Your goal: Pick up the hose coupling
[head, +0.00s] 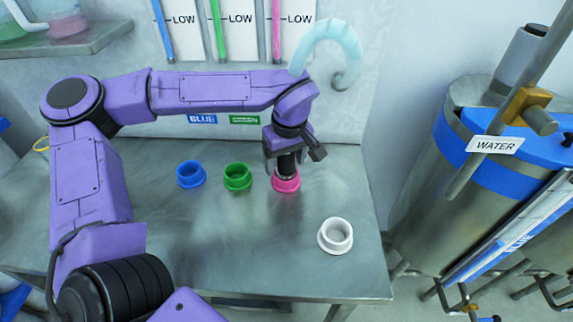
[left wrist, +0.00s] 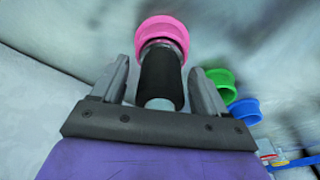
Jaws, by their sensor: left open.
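The hose coupling (head: 287,168) is a black sleeve with a metal end, and it stands in the pink ring socket (head: 286,183) on the steel table. In the left wrist view the coupling (left wrist: 160,80) lies between my fingers, with the pink socket (left wrist: 162,34) beyond its end. My left gripper (head: 291,157) is above the pink socket, open, with one finger on each side of the coupling. Gaps show between the sleeve and both fingers in the left wrist view (left wrist: 160,77). A pale blue hose (head: 328,50) curls behind my wrist. My right gripper is out of view.
A blue ring (head: 190,176) and a green ring (head: 237,178) stand left of the pink one. A white ring (head: 335,237) stands near the table's right edge. A WATER drum (head: 430,190) is at the right. The table front (head: 240,250) is clear.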

